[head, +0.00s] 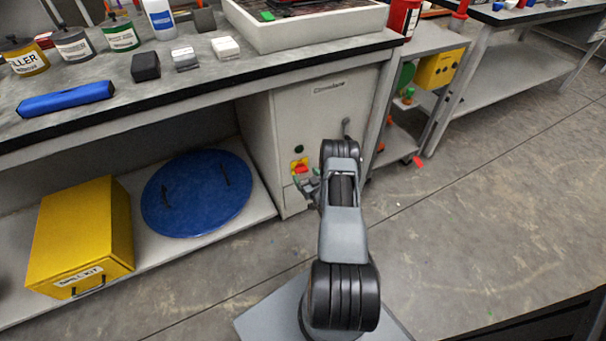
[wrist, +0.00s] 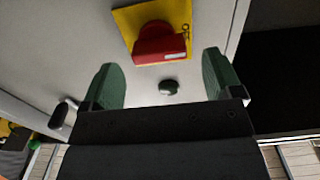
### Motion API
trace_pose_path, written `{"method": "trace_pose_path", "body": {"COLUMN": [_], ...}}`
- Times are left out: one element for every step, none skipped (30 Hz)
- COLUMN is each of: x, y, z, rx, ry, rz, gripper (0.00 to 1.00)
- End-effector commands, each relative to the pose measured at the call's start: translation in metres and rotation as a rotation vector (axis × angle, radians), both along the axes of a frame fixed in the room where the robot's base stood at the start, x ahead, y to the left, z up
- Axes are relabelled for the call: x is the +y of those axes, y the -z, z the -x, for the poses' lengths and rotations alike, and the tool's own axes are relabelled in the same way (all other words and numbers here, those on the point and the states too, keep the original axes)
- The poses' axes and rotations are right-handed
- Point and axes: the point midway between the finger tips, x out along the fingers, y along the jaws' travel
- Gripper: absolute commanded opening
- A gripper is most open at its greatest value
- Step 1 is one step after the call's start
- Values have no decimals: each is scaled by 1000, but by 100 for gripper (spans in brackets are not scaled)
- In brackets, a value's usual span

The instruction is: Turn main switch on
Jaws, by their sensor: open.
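The main switch (head: 300,166) is a red knob on a yellow plate, set in the front of a grey cabinet (head: 325,108) under the bench. In the wrist view the red knob (wrist: 160,43) appears near the top, ahead of and between the green fingertips. My gripper (head: 306,182) is in front of the cabinet, close to the switch, and partly overlaps it in the head view. In the wrist view my gripper (wrist: 160,70) is open, with nothing between the fingers. I cannot tell whether a finger touches the knob, or read its marking.
A small dark round button (wrist: 168,87) sits on the same panel. A cabinet handle (head: 346,128) is to the right of the switch.

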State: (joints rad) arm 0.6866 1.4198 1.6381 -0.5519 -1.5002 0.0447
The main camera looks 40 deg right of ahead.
Motion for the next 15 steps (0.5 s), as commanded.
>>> {"method": "trace_pose_path", "body": {"x": [0,-1,-2,-2,-2,-3,-3,-3,-3,-3,-3,-4,-4,-4,-4], "y": [1,1,1,1,1,1,0,0,0,0,0,0,0,0,0], "z": [-7,-10,-14,-16,-19,-21,-23,-24,-25,-26,-27,-27,-27,-28,-28], "rx": [-1,-1,-1,-1,0,0,-1,-1,0,0,0,1,1,1,1], "ry": [-2,-2,-2,-2,-2,-1,-1,-1,-1,0,0,0,0,0,0], "rz": [2,2,2,2,1,1,1,1,1,1,1,0,0,0,0], "gripper": [85,85,85,85,85,85,85,85,85,85,85,85,85,85,85]}}
